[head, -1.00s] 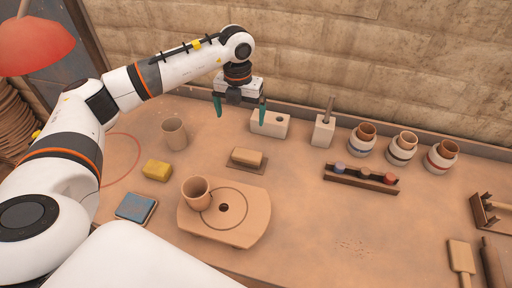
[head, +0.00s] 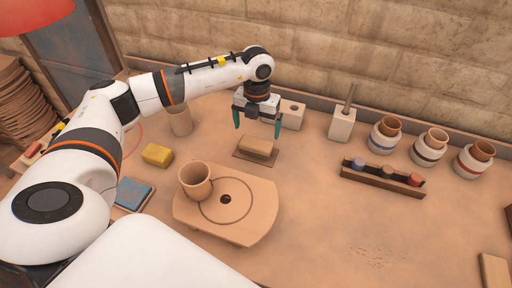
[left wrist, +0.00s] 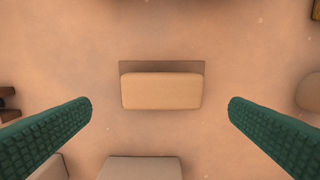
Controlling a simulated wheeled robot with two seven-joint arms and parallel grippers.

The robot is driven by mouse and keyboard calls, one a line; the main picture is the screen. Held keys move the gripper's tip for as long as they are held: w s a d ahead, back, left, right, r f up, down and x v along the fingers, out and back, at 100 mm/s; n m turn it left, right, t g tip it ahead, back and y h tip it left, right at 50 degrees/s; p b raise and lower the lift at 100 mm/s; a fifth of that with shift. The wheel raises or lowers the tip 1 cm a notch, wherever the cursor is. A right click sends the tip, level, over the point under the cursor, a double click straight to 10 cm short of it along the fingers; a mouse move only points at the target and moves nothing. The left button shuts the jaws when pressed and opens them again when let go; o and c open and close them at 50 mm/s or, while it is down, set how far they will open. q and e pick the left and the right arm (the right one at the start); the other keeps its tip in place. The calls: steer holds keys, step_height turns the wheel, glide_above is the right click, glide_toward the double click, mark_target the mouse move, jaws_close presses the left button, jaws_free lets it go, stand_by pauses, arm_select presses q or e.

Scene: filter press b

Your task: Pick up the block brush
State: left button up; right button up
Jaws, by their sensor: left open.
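The block brush (head: 259,146) looks like a tan oblong block with rounded edges. It lies on a thin brown plate (head: 242,155) behind the round wooden board. My left gripper (head: 257,131) is open and empty, with its teal fingers pointing down above the brush. In the left wrist view the brush (left wrist: 162,91) lies centred between the two spread fingers, clear of both, with its long side running across the picture. The brown plate (left wrist: 162,66) shows along its upper edge there. My right gripper is not in view.
A clay cup (head: 195,182) stands on the round board (head: 255,215). A yellow sponge (head: 157,154) lies to the left. A pale block with a hole (head: 292,115) stands close behind the gripper. A rack of coloured pots (head: 382,179) lies right. The table between is clear.

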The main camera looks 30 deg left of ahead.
mark_target(256, 142)
arm_select(q)
step_height(256, 142, down, 8)
steer(key=shift+a+p, duration=0.15)
steer(key=shift+p, duration=0.4)
steer(key=c, duration=0.7)
step_height(256, 142, up, 10)
steer(key=shift+r+b, duration=0.1)
steer(key=shift+b, duration=0.35)
steer(key=shift+c, duration=0.2)
